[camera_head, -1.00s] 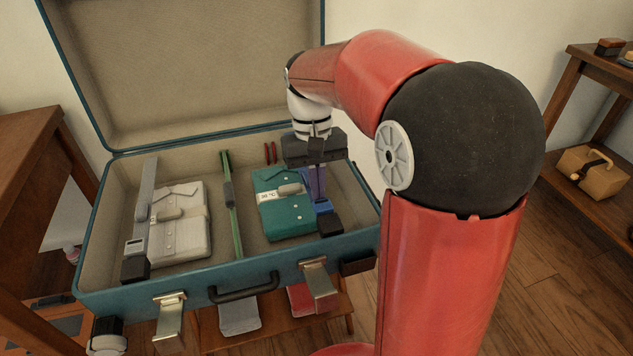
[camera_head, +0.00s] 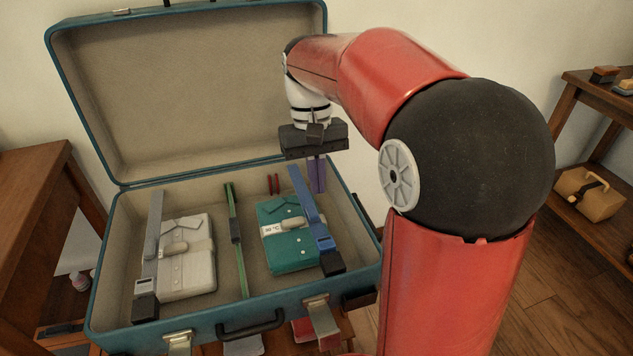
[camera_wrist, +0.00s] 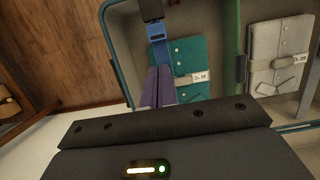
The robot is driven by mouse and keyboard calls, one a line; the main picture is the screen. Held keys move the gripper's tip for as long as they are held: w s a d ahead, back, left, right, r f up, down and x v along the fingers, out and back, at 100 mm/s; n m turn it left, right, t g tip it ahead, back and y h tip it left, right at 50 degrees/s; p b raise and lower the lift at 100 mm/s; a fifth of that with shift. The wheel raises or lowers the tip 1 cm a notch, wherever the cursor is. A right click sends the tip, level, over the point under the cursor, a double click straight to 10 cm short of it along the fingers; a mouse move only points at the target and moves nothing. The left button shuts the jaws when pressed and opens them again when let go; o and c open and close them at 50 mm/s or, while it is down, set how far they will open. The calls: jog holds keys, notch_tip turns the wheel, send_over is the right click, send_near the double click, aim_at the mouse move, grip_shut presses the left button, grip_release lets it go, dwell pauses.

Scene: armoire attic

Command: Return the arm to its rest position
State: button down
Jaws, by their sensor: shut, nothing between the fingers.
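My gripper (camera_head: 317,188) is shut and empty. Its purple fingers point down over the open suitcase (camera_head: 100,290), near the right end of the teal folded shirt (camera_head: 286,255) and the blue strap (camera_head: 309,205). My red arm reaches in from the right, bent at the elbow. In the wrist view, the closed fingers (camera_wrist: 158,80) appear in front of the teal shirt (camera_wrist: 188,58) and beside the blue strap (camera_wrist: 160,50); I cannot tell from there how far above them they are.
A white folded shirt (camera_head: 188,265) with a grey strap (camera_head: 151,240) lies in the left part of the suitcase. A green divider (camera_head: 238,255) stands between the shirts. The raised lid (camera_head: 200,90) is behind my gripper. A wooden shelf (camera_head: 600,110) stands at right, a wooden table (camera_head: 35,180) at left.

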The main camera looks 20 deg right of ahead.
dwell(0.3)
jog(key=s+f+t, duration=0.1)
jog(key=s+t, duration=0.7)
jog(key=s, duration=0.7)
jog(key=shift+s+f, duration=0.25)
jog(key=shift+f, duration=0.15)
